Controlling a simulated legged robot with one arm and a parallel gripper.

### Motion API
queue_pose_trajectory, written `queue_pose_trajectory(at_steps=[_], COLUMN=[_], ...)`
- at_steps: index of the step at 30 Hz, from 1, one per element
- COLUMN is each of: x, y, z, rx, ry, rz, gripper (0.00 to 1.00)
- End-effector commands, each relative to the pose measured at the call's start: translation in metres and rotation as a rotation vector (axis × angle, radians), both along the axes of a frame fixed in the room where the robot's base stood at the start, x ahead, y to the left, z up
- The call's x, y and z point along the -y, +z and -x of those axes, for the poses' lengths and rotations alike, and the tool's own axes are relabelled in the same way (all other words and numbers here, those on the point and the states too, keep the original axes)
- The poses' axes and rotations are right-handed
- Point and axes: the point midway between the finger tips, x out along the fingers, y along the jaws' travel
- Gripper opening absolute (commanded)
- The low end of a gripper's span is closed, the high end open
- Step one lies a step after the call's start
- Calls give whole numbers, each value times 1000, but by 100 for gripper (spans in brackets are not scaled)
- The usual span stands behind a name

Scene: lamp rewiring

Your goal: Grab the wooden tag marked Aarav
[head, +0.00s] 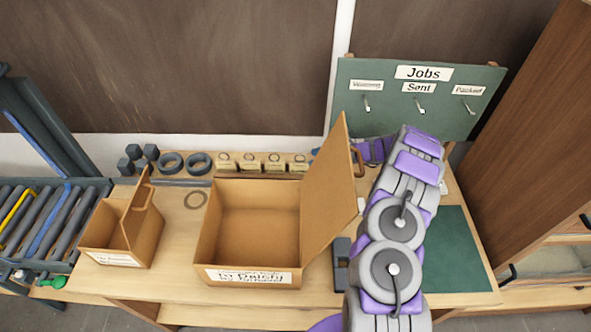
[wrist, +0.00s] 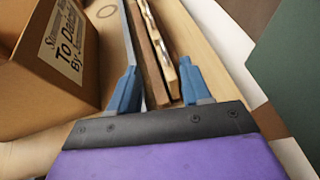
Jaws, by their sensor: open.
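A row of small wooden tags (head: 248,161) stands at the back of the table in the head view. Their lettering is too small to read, so I cannot tell which one is marked Aarav. In the wrist view my gripper (wrist: 158,78) is open, its two blue fingers apart. Thin wooden strips (wrist: 152,45) show between and beyond the fingers; I cannot tell whether they are tags, and no name is readable on them. In the head view the gripper is mostly hidden behind the open box flap.
An open cardboard box (head: 207,235) with a raised flap (head: 325,185) stands mid-table. A small handled carton (head: 120,245) is at left. A green Jobs board (head: 380,115) with hooks stands at the back right. A green mat (head: 455,255) lies at right.

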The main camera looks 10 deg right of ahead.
Motion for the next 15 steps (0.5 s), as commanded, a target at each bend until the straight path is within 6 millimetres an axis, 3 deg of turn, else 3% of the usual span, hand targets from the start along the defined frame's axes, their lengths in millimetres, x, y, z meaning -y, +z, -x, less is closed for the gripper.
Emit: queue_pose_trajectory(at_steps=[8, 15], x=[-9, -40], y=[-8, -18], z=[-7, -15], rx=[0, 1], ry=[-4, 1], rz=[-5, 3], gripper=[48, 48])
